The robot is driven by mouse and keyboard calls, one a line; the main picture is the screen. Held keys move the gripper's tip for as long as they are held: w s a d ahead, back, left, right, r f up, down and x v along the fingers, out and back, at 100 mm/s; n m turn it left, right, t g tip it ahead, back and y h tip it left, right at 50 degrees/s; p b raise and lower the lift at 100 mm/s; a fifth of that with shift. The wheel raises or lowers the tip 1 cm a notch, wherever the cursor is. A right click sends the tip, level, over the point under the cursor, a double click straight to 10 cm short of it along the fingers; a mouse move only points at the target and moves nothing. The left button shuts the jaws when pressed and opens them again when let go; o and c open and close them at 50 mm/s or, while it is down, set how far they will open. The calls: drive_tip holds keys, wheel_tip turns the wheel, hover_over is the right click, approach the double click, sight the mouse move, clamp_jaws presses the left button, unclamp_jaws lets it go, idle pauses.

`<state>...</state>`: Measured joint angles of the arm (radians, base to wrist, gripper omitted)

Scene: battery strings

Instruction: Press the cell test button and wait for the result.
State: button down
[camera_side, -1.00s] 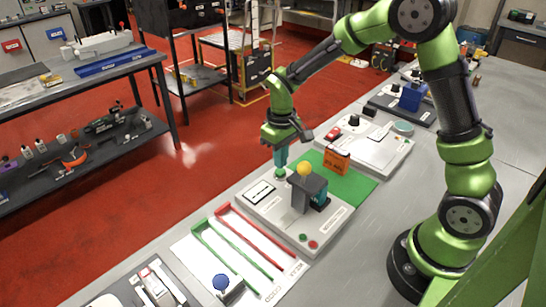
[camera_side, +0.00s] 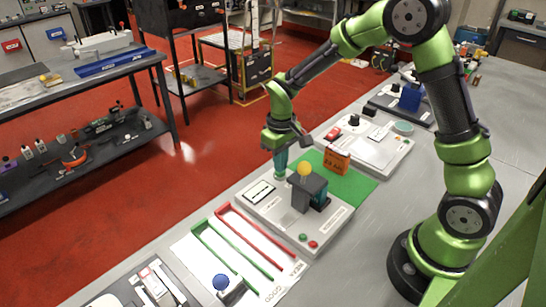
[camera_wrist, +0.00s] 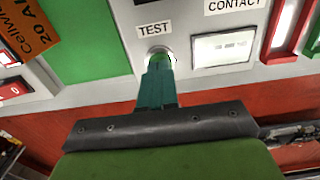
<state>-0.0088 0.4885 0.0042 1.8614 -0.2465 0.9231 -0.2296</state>
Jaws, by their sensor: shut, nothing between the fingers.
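The cell tester is a light grey box (camera_side: 272,215) on the bench. In the wrist view, a round metal-ringed button (camera_wrist: 158,51) sits below the label TEST (camera_wrist: 153,29). My gripper (camera_side: 281,175) is shut and empty, pointing down at the tester's far corner. In the wrist view its teal fingertips (camera_wrist: 160,62) are over the button and appear to touch it, hiding most of it. A pale window (camera_wrist: 222,48) beside the button, under the label CONTACT, has faint marks I cannot read.
Green (camera_side: 303,237) and red (camera_side: 313,245) round parts sit on the tester's near corner. Red (camera_side: 250,230) and green (camera_side: 230,250) rails are on the left. Bare bench lies to the right.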

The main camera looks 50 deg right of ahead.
drive_tip(key=shift+f, duration=0.5)
drive_tip(key=shift+r, duration=3.05)
drive_tip(key=shift+s+a+f+m, duration=0.15)
drive_tip(key=shift+s+f+m, duration=0.15)
drive_tip(key=shift+s, duration=0.3)
drive_tip(key=s+r, duration=0.2)
drive_tip(key=s+a+r+m+t, duration=0.1)
drive_tip(key=s+r, duration=0.1)
drive_tip(key=r, duration=0.1)
drive_tip(key=s+r+m+t+y, duration=0.1)
drive_tip(key=s+r, duration=0.1)
drive_tip(key=shift+s+a+r, duration=0.15)
drive_tip(key=shift+s+a, duration=0.05)
drive_tip(key=shift+s, duration=0.2)
drive_tip(key=s+a+r+m+t+y, duration=0.1)
drive_tip(key=s+r+t, duration=0.4)
drive_tip(key=s+r, duration=0.2)
drive_tip(key=shift+s+r, duration=0.4)
drive_tip(key=shift+s, duration=0.8)
